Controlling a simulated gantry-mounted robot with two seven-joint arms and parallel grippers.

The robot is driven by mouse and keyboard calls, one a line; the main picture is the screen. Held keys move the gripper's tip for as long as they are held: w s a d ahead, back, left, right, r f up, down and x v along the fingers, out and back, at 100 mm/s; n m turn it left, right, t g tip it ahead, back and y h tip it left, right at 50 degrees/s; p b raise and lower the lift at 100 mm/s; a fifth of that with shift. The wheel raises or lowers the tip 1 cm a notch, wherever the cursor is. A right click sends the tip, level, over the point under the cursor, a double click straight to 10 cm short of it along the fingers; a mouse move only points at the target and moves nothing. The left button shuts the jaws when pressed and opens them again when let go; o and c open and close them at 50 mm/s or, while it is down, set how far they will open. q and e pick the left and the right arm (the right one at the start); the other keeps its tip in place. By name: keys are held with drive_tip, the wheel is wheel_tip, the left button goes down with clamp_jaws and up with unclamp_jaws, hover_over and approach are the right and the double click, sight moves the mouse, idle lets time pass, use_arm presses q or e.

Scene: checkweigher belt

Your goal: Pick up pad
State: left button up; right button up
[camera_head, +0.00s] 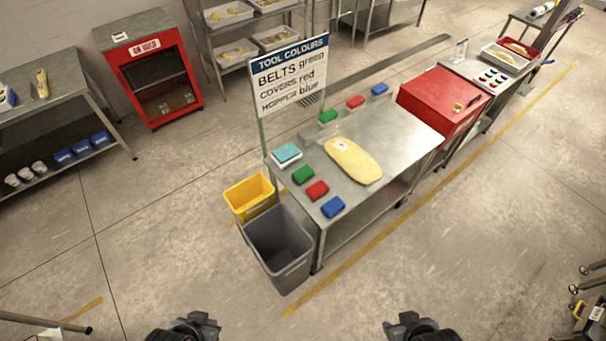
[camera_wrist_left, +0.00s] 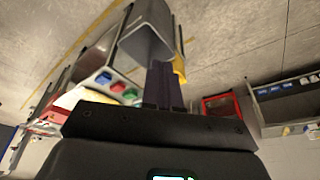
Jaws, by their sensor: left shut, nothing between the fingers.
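A green pad (camera_head: 303,175), a red pad (camera_head: 317,190) and a blue pad (camera_head: 333,207) lie in a row along the near left edge of the metal table (camera_head: 399,140). Another green pad (camera_head: 327,116), red pad (camera_head: 355,102) and blue pad (camera_head: 379,89) lie along its far edge.
A grey bin (camera_head: 279,250) and a yellow bin (camera_head: 249,194) stand at the table's left end. A tool-colours sign (camera_head: 290,80) rises behind them. A tan oval piece (camera_head: 352,160) lies mid-table. A red box-shaped cover (camera_head: 442,100) adjoins on the right. The floor in front is clear.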

use_arm(q)
drive_tip(key=o, duration=1.8)
drive_tip(key=shift+a, duration=0.15)
